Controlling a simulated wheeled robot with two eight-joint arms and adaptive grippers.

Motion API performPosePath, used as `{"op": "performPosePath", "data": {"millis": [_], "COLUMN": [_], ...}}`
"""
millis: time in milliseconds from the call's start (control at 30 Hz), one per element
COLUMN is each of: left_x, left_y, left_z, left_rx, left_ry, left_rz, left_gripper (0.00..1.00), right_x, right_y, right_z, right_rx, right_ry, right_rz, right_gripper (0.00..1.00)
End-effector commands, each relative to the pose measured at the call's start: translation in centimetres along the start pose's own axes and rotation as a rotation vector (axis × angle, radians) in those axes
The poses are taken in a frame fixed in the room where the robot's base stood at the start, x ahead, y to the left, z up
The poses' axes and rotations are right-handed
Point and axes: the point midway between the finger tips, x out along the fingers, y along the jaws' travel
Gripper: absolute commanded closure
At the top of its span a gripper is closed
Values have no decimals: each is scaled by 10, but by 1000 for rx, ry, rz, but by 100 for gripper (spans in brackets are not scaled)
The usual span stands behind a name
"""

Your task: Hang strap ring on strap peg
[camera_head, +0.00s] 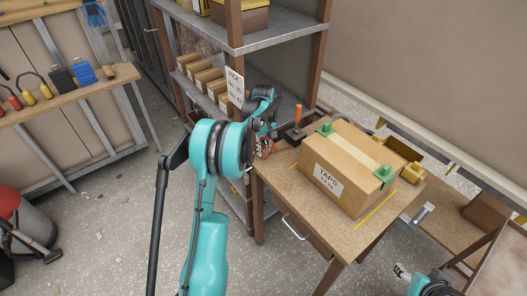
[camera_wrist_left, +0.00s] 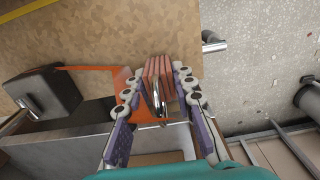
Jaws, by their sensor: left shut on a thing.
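My left gripper (camera_head: 264,148) is at the left edge of the wooden table, beyond my teal forearm. In the left wrist view its fingers (camera_wrist_left: 158,103) are closed around a folded orange-red strap bundle with a shiny metal strap ring (camera_wrist_left: 158,98). An orange band (camera_wrist_left: 95,85) runs left from the bundle, by a dark block (camera_wrist_left: 45,92). A metal cylinder (camera_wrist_left: 214,42) juts out at the table edge; I cannot tell whether it is the strap peg. My right gripper (camera_head: 402,272) shows small at the lower right; its fingers are unclear.
The wooden table (camera_head: 335,235) bears a large cardboard box (camera_head: 345,175) with green clamps and an orange-handled tool (camera_head: 298,115). A shelf rack (camera_head: 270,35) with a hanging sign (camera_head: 234,87) stands behind. A workbench (camera_head: 70,100) is at left. Floor between is open.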

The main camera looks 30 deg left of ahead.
Motion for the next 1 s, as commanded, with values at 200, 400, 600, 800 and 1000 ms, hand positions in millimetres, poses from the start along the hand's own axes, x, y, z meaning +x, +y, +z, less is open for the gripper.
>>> {"op": "performPosePath", "data": {"millis": [200,400,600,800,1000], "left_x": [3,8,6,7,-9], "left_y": [0,0,0,0,0], "left_z": [0,0,0,0,0], "left_rx": [0,0,0,0,0], "left_ry": [0,0,0,0,0], "left_rz": [0,0,0,0,0], "left_gripper": [100,100,54,54,54], "right_x": [0,3,2,3,-3], "right_y": [0,0,0,0,0], "right_z": [0,2,2,2,-2], "right_rx": [0,0,0,0,0], "right_ry": [0,0,0,0,0], "right_rz": [0,0,0,0,0], "right_gripper": [48,48,48,48,48]}}
